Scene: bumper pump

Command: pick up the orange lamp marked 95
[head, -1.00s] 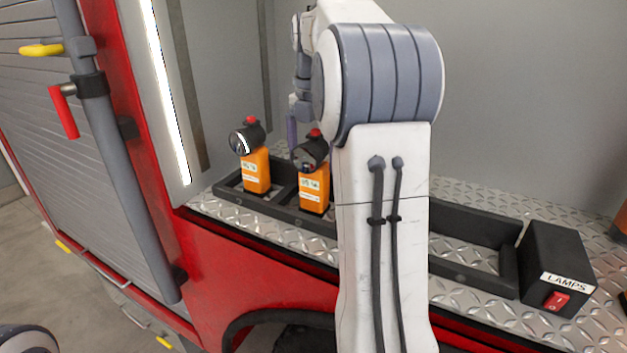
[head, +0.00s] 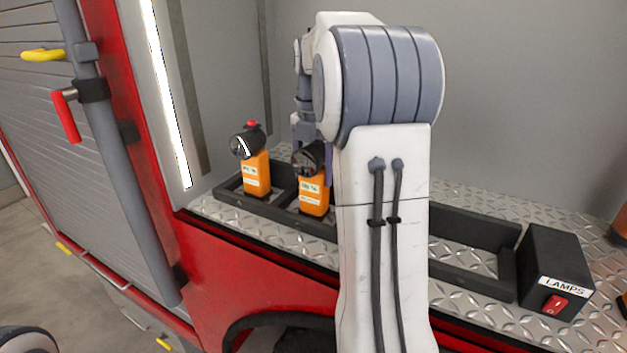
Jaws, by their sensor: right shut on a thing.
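Two orange lamps with black heads stand upright in the black rack (head: 262,209) on the bumper. The left lamp (head: 257,175) has a red knob on top. The right lamp (head: 314,196) is partly behind my right arm, and its top is hidden by my right gripper (head: 312,150). That gripper has come down on the right lamp from above and is shut on it at its head, one finger at either side. Both lamps bear white labels, too small to read surely, so I cannot tell which is marked 95. My left gripper is not in view.
A black box (head: 556,270) marked LAMPS with a red switch stands right of the rack. A grey wall rises behind. My right arm hides the rack's middle. A grey post (head: 122,180) with a red handle stands at the left.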

